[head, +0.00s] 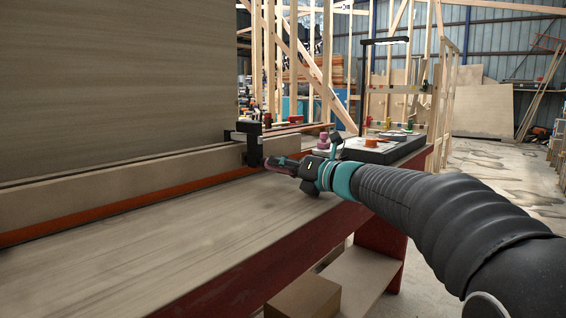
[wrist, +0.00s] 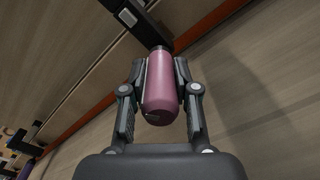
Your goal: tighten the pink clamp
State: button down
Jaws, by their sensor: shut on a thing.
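The pink clamp's handle (wrist: 160,88) is between the two fingers of my gripper (wrist: 161,85) in the wrist view, with a finger against each side. The clamp's dark bar (wrist: 139,22) runs from the top of the handle across the wooden strip. In the head view the clamp's black body (head: 254,143) sits over the upright wooden strip (head: 130,180) on the bench. My gripper (head: 280,165) reaches it from the right and hides most of the handle there.
A second dark clamp (wrist: 27,137) shows at the lower left of the wrist view. On the bench's far end lies a dark case (head: 385,147) with small objects on it. A tall wooden panel (head: 110,70) stands behind the strip. The bench top (head: 150,245) in front is clear.

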jog(key=m+p, duration=0.2)
jog(key=m, duration=0.1)
jog(key=shift+r, duration=0.15)
jog(key=shift+m+p, duration=1.1)
jog(key=shift+m, duration=0.7)
jog(key=c, duration=0.9)
grip_release()
jog(key=shift+f, duration=0.2)
jog(key=shift+o, duration=0.2)
jog(key=shift+d, duration=0.1)
jog(key=v, duration=1.2)
jog(key=shift+s, duration=0.15)
